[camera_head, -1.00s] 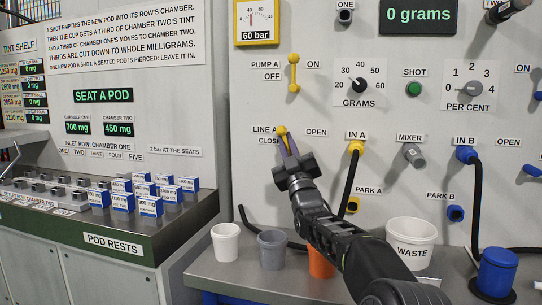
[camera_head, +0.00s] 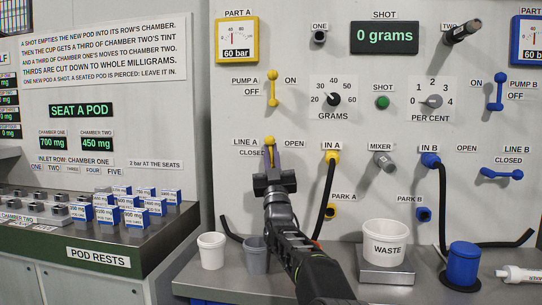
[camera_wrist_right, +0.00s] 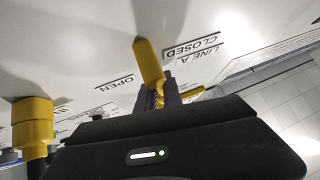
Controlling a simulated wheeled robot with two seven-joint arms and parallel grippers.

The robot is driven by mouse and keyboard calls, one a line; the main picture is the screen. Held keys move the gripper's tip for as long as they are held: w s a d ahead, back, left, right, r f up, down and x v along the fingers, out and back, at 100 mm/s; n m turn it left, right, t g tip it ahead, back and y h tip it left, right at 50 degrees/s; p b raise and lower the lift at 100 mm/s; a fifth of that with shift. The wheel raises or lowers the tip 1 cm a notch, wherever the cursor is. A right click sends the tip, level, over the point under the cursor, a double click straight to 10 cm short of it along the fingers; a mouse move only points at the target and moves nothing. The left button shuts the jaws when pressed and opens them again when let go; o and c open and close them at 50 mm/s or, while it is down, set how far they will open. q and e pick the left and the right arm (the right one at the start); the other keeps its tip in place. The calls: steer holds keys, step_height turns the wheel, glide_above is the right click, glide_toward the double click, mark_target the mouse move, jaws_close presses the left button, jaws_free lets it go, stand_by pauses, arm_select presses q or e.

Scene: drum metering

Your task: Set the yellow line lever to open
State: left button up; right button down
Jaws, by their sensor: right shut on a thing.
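The yellow Line A lever (camera_head: 269,143) is on the panel between the CLOSED and OPEN labels. Its upper end shows, and the rest runs down behind my right gripper (camera_head: 271,168). The right gripper's purple fingers are shut on the lever just below this end. In the right wrist view the yellow lever (camera_wrist_right: 148,60) stands out between the CLOSED and OPEN labels, with the purple fingers (camera_wrist_right: 161,97) around its nearer part. The fingers hide part of the lever, so its exact angle is hard to tell. My left gripper is not in view.
The yellow IN A fitting (camera_head: 332,158) with its black hose is right of the gripper. The yellow Pump A lever (camera_head: 272,89) is above. A white cup (camera_head: 211,250), a grey cup (camera_head: 256,256) and the waste tub (camera_head: 386,240) stand on the bench below.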

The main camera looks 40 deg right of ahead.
steer(key=c, duration=1.6)
jaws_free()
steer(key=shift+a+r, duration=0.3)
steer(key=shift+r, duration=0.25)
steer(key=shift+o, duration=0.5)
steer(key=shift+s+a+r, duration=0.1)
steer(key=shift+s, duration=0.1)
steer(key=shift+w+f, duration=0.1)
steer(key=shift+f, duration=0.15)
steer(key=shift+s+a+f, duration=0.2)
steer(key=shift+s+a, duration=0.05)
steer(key=shift+s, duration=0.15)
steer(key=s+a, duration=0.7)
steer(key=s, duration=0.2)
steer(key=shift+s+b, duration=0.25)
steer(key=shift+b, duration=0.1)
steer(key=shift+a+f, duration=0.1)
